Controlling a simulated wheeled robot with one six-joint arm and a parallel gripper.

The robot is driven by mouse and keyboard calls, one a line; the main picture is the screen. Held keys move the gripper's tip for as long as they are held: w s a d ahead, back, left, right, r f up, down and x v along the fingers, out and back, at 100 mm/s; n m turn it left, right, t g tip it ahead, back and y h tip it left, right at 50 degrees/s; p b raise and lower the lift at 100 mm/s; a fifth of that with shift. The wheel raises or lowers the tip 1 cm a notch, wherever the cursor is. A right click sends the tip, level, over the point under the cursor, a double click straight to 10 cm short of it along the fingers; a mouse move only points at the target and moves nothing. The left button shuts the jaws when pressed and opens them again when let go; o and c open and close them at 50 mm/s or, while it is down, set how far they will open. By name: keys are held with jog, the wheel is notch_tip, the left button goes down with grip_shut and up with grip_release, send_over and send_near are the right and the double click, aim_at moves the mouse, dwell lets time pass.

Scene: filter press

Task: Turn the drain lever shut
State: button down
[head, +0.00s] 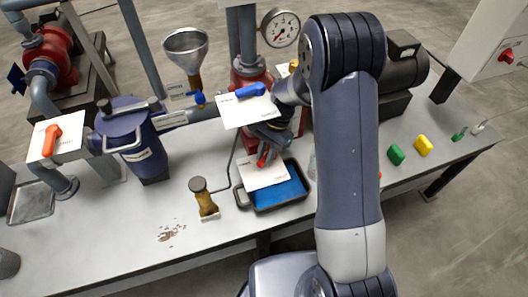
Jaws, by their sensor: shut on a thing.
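A red lever (264,157) sits at a white plate (262,175) low at the front of the red pump column, over a blue tray. The lettering on the plate is too small to read. My gripper (268,142) is at this lever and shut on it; the fingertips are partly hidden by the wrist and the plate above. A blue lever (250,90) lies across a second white plate (246,110) just above my gripper. An orange-red lever (52,141) stands tilted on a third white plate (62,136) at the far left.
A blue-lined tray (290,191) lies under the lever. A brass-coloured bottle-like part (205,203), a navy vessel (140,150), a funnel (186,47) and a gauge (281,27) stand around. Green (396,154) and yellow (423,145) blocks lie right. The front left bench is mostly clear.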

jog(key=shift+s+d+n, duration=0.1)
jog(key=shift+n, duration=0.5)
jog(key=shift+h, duration=0.3)
jog(key=c, duration=1.3)
grip_release()
